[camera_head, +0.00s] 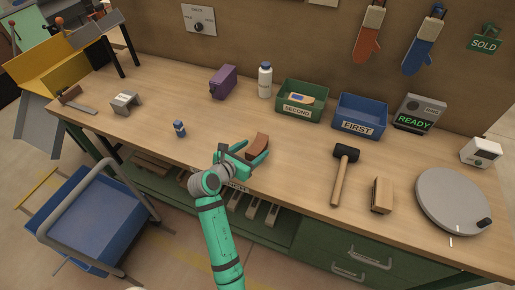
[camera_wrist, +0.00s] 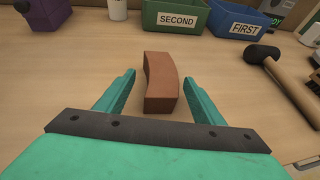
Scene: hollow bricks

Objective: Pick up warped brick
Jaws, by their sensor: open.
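The warped brick (camera_head: 258,146) is reddish-brown and visibly curved. It lies on the wooden workbench (camera_head: 215,125) near the front edge, left of the mallet. In the wrist view the brick (camera_wrist: 161,84) sits ahead of and partly between my open fingers, its near end close to the right finger. My gripper (camera_head: 250,157) is teal, low over the bench, with its fingers spread on either side of the brick's near part. In the wrist view my gripper (camera_wrist: 160,100) shows a gap to the brick on the left.
Behind stand a green SECOND bin (camera_head: 301,112) with something inside and a blue FIRST bin (camera_head: 341,123).

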